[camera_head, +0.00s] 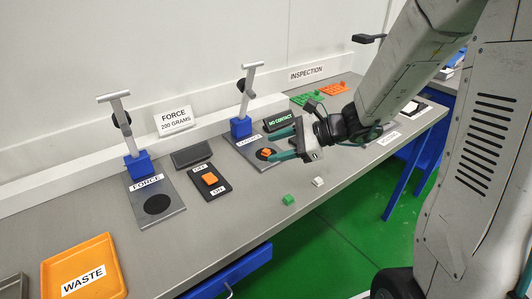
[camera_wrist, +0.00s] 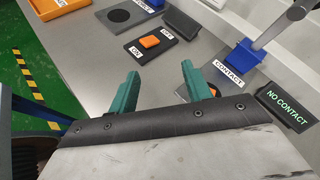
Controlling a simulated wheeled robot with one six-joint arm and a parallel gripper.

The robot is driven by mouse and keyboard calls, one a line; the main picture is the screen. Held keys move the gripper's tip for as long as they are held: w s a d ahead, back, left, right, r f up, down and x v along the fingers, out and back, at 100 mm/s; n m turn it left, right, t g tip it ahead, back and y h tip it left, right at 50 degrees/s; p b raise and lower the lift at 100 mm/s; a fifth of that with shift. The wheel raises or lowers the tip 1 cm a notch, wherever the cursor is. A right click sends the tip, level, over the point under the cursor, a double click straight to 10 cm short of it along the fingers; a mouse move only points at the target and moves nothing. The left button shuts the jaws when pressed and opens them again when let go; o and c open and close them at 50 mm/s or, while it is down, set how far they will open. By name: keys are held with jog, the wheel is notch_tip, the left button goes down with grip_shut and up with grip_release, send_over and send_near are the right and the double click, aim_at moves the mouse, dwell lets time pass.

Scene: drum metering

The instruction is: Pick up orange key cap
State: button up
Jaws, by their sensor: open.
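A small orange key cap (camera_head: 266,152) sits on the black disc of the contact station (camera_head: 246,143). In the wrist view the orange key cap (camera_wrist: 214,91) is partly hidden just behind the right finger. My gripper (camera_head: 270,146) is open and empty, with its teal fingers close to the key cap; I cannot tell the exact height gap. In the wrist view my gripper (camera_wrist: 160,72) has its fingers spread over bare table, with the key cap outside the right finger.
An orange switch (camera_head: 209,178) sits on the black OFF/ON plate. The NO CONTACT display (camera_head: 279,120) stands close behind my gripper. A green cap (camera_head: 288,199) and a white cap (camera_head: 318,182) lie near the front edge. The orange WASTE tray (camera_head: 108,246) is at left.

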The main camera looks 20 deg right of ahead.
aim_at(269, 151)
jog(key=w+d+f+m+t, duration=0.1)
jog(key=w+d+f+m, duration=0.1)
jog(key=w+d+f+m+t+h, duration=0.1)
jog(key=w+d+f+m, duration=0.1)
jog(key=d+f+m, duration=0.1)
jog(key=w+d+f+m+t+h, duration=0.1)
jog(key=w+d+f+m+t, duration=0.1)
jog(key=m, duration=0.1)
jog(key=shift+w+d+f, duration=0.1)
jog(key=shift+d+f, duration=0.05)
jog(key=shift+f, duration=0.1)
jog(key=shift+w+f, duration=0.3)
jog(key=shift+h, duration=0.3)
jog(key=x, duration=0.7)
jog(key=shift+w, duration=0.15)
jog(key=c, duration=1.1)
